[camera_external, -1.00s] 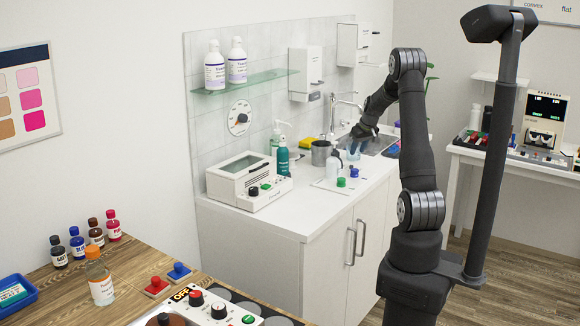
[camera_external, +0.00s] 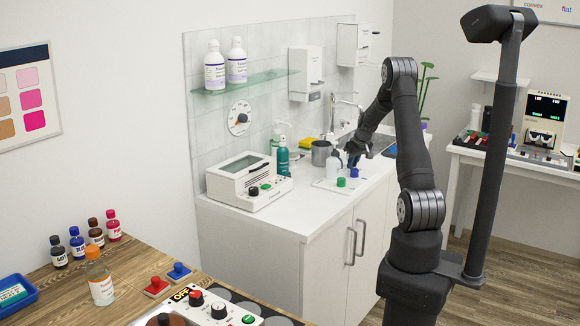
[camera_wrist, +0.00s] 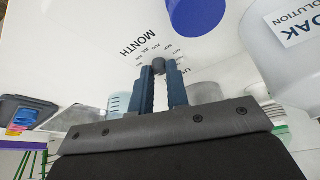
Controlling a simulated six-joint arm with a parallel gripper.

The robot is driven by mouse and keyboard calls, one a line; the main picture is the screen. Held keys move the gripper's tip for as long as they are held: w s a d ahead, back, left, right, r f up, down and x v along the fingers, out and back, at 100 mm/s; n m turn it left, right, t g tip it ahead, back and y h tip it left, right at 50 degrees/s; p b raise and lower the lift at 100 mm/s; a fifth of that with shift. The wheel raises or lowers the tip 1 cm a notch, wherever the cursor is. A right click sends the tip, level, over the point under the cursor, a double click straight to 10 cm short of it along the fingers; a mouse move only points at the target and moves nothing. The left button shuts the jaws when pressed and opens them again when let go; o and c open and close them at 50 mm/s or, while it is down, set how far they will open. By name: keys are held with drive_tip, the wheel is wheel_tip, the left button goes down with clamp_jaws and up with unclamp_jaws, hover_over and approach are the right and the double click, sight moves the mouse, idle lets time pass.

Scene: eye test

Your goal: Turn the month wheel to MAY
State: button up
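In the wrist view the word MONTH and small month labels (camera_wrist: 150,47) are printed on a white surface in an arc around a small grey round knob (camera_wrist: 159,66), which looks like the month wheel. The blue fingertips of my gripper (camera_wrist: 160,75) stand close together on both sides of the knob and appear to touch it. The month it points at is too small to read. In the external view my gripper (camera_external: 351,157) is low over the counter, at the back of the white tray (camera_external: 322,184); the wheel is hidden there.
A white bottle (camera_external: 334,166), also in the wrist view (camera_wrist: 292,45), stands beside my gripper. A blue cap (camera_external: 354,172), also in the wrist view (camera_wrist: 196,12), and a green cap (camera_external: 341,182) are close by. A metal beaker (camera_external: 320,152) stands behind the tray.

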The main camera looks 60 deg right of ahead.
clamp_jaws()
drive_tip(key=shift+w+a+m+g+h, duration=0.1)
drive_tip(key=shift+m+g+h, duration=0.25)
drive_tip(key=shift+m, duration=0.95)
drive_tip(key=shift+w+a+m+g+h, duration=0.1)
drive_tip(key=shift+m+g+h, duration=0.25)
drive_tip(key=shift+m, duration=0.95)
drive_tip(key=shift+s, duration=0.1)
drive_tip(key=o, duration=0.7)
unclamp_jaws()
drive_tip(key=shift+o, duration=0.2)
drive_tip(key=v, duration=1.7)
drive_tip(key=shift+s+a, duration=0.2)
drive_tip(key=shift+s, duration=0.05)
